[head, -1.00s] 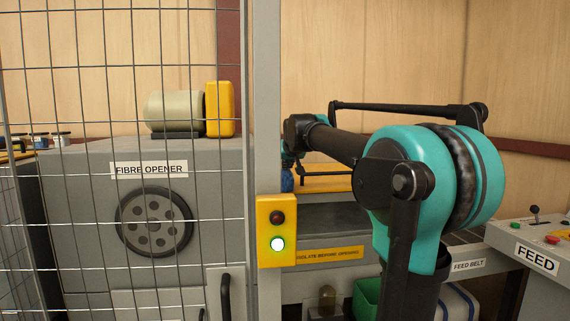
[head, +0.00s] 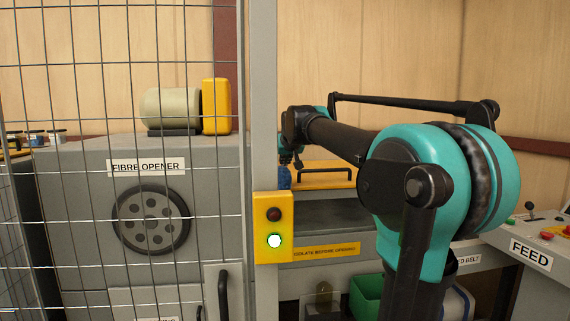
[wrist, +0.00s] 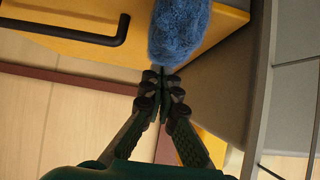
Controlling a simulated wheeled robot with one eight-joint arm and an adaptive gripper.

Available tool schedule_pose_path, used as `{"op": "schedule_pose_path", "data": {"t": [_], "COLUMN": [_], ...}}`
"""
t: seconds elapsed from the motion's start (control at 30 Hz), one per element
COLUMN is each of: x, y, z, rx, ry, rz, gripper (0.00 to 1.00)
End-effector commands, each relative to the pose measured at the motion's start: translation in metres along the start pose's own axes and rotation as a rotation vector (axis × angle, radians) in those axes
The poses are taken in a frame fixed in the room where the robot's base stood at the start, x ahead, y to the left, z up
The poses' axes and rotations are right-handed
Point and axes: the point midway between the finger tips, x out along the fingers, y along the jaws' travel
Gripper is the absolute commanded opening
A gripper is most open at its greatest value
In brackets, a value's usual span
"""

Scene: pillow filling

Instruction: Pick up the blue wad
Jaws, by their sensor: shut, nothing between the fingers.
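The blue wad (wrist: 180,28) is a fuzzy, fibrous lump at the top of the wrist view. It lies just beyond the tips of my gripper (wrist: 168,76). The fingers are closed together with nothing between them. The tips overlap the wad's near end in the picture; I cannot tell whether they touch it. In the head view only a sliver of the wad (head: 285,177) shows beside the grey post, below the end of my arm. The post hides the rest of it.
A yellow cover (head: 322,178) with a black bar handle (head: 324,171) is beside the wad. The grey post (head: 264,110) with a yellow light box (head: 273,228) and the wire mesh (head: 120,80) stand in front at left. A green bin (head: 366,295) is below.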

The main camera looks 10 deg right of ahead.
Motion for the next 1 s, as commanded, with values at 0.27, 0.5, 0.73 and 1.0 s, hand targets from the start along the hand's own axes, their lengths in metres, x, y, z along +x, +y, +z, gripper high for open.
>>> {"op": "schedule_pose_path", "data": {"t": [0.27,0.5,0.73,1.0], "x": [-0.031,-0.067,-0.091,-0.1], "y": [0.0,0.0,0.0,0.008], "z": [0.02,0.045,0.061,0.046], "rx": [0.001,-0.001,0.0,0.03], "ry": [0.001,0.002,0.002,-0.063], "rz": [-0.001,0.0,0.0,-0.015], "gripper": [0.0,0.0,0.0,0.25]}}
